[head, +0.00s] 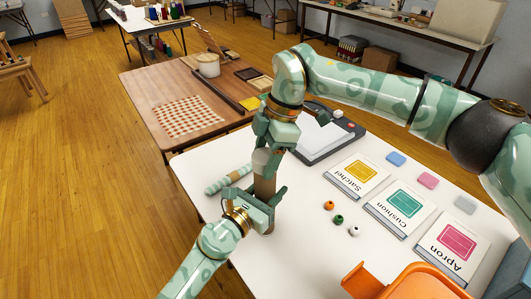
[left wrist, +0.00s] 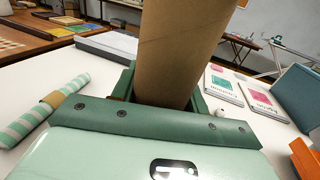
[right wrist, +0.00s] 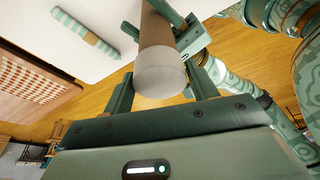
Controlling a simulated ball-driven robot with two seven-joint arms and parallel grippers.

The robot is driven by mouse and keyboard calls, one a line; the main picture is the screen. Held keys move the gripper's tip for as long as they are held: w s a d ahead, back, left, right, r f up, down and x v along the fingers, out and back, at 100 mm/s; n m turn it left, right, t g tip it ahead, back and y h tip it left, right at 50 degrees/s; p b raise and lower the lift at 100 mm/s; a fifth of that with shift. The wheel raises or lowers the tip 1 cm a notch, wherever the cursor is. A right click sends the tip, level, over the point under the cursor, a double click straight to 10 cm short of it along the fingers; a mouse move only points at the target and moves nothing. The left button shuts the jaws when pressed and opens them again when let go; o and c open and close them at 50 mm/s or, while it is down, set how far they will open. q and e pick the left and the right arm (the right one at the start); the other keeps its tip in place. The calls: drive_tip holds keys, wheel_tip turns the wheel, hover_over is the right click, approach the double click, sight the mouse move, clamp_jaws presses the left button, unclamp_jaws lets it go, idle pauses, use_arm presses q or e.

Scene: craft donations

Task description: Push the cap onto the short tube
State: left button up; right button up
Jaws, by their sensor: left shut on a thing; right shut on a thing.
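The short tube (head: 264,187) is plain brown cardboard and stands upright above the white table. My left gripper (head: 262,198) is shut around its lower part; the tube also fills the middle of the left wrist view (left wrist: 182,50). The cap (right wrist: 160,75) is pale and translucent, and sits at the tube's upper end in the right wrist view. My right gripper (head: 268,158) comes from above and is shut on the cap, directly over the left gripper. The cap is lined up with the tube and appears to meet it. I cannot tell how far it is pushed on.
A striped green roll with a brown band (head: 228,180) lies left of the tube. Several beads (head: 338,219), the Satchel (head: 356,176), Cushion (head: 400,206) and Apron (head: 454,243) booklets, and an orange bin (head: 415,283) are to the right. A dark-framed device (head: 318,137) is behind.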

drive_tip(key=shift+f, duration=0.25)
drive_tip(key=o, duration=1.1)
drive_tip(key=shift+r, duration=0.1)
use_arm(q)
drive_tip(key=o, duration=1.5)
drive_tip(key=shift+c, duration=0.2)
use_arm(e)
drive_tip(key=v, duration=1.1)
drive_tip(key=shift+w+d+r, duration=0.1)
drive_tip(key=shift+d+r, duration=0.05)
drive_tip(key=shift+r, duration=0.2)
use_arm(q)
drive_tip(key=shift+s, duration=0.1)
